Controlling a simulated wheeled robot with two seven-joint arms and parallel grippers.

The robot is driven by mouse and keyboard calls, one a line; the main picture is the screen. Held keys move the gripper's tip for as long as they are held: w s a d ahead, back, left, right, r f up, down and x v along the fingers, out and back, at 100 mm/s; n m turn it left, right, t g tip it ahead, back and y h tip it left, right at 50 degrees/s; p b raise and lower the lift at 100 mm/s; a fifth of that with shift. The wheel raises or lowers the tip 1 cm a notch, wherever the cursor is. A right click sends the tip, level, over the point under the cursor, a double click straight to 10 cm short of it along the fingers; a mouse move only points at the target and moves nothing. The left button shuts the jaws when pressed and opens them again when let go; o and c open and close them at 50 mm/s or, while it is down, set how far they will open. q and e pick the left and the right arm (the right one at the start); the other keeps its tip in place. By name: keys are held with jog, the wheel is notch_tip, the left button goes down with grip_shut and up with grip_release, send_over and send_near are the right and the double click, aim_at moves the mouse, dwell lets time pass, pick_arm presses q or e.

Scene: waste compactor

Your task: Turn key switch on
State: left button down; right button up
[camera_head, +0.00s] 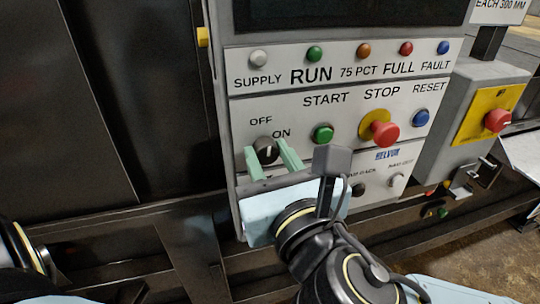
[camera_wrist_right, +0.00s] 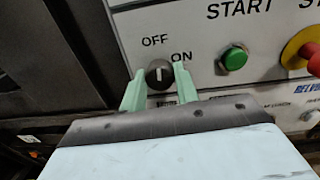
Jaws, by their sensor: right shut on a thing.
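The key switch (camera_head: 266,149) is a round black knob with a white mark on the light control panel, below the OFF and ON labels. Its mark stands about upright in the right wrist view (camera_wrist_right: 159,75), towards OFF rather than ON. My right gripper (camera_head: 265,150) is shut on the knob, with one pale green finger on its left and one on its right. The fingers also show in the wrist view (camera_wrist_right: 158,78).
The green START button (camera_head: 322,134) is just right of the knob. The red STOP button (camera_head: 385,133) and blue RESET button (camera_head: 420,117) are further right. Another red button (camera_head: 497,120) on a yellow plate sticks out at the far right. Indicator lamps line the panel above.

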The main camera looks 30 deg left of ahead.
jog(key=m, duration=0.5)
jog(key=shift+p, duration=0.3)
jog(key=m+p, duration=0.1)
jog(key=m, duration=0.4)
jog(key=shift+f+m, duration=0.1)
jog(key=shift+m, duration=0.3)
jog(key=o, duration=1)
jog(key=shift+c, duration=0.2)
jog(key=shift+d, duration=0.1)
